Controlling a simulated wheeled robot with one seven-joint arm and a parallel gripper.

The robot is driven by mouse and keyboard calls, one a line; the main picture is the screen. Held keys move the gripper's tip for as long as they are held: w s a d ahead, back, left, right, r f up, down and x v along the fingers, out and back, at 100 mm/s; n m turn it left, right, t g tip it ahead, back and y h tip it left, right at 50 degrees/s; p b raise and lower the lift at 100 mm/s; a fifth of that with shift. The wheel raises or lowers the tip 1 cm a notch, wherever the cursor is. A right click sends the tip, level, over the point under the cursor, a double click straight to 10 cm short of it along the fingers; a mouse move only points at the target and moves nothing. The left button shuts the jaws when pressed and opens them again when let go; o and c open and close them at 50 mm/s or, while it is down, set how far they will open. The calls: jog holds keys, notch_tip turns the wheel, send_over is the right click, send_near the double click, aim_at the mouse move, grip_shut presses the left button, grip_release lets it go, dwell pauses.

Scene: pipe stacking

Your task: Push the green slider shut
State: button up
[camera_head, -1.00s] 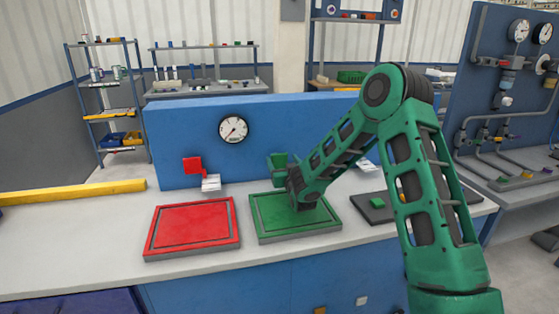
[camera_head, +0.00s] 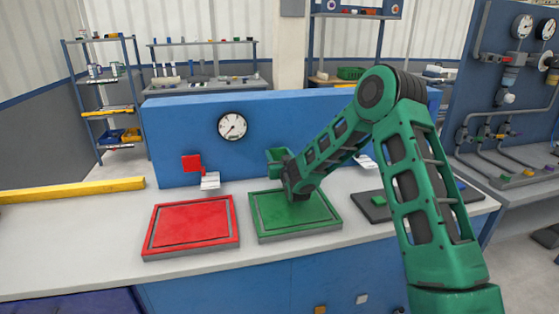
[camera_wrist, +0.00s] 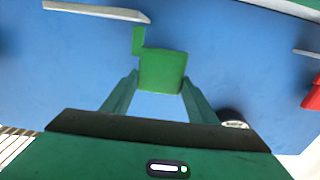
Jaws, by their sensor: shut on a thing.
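The green slider (camera_head: 277,156) is a small green block at the front of the blue panel (camera_head: 240,110), above the green tray (camera_head: 325,214). In the wrist view the green slider (camera_wrist: 162,70) sits between my two fingertips, with a narrow green piece rising at its left. My gripper (camera_head: 287,170) is shut on it; my gripper also shows in the wrist view (camera_wrist: 160,88). My wrist and the fingers hide part of the slider in the head view, so its seat on the panel is unclear.
A red slider (camera_head: 191,163) with a white plate (camera_head: 210,181) below it is left on the panel. A round gauge (camera_head: 232,126) is between them, higher up. A red tray (camera_head: 190,225) and a dark tray (camera_head: 375,207) flank the green tray.

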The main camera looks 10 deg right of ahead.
jog(key=shift+w, duration=0.6)
jog(key=shift+w+d+r, duration=0.1)
jog(key=shift+w, duration=0.05)
jog(key=o, duration=1.5)
jog(key=shift+w, duration=0.1)
jog(key=s, duration=1)
jog(key=shift+s, duration=0.25)
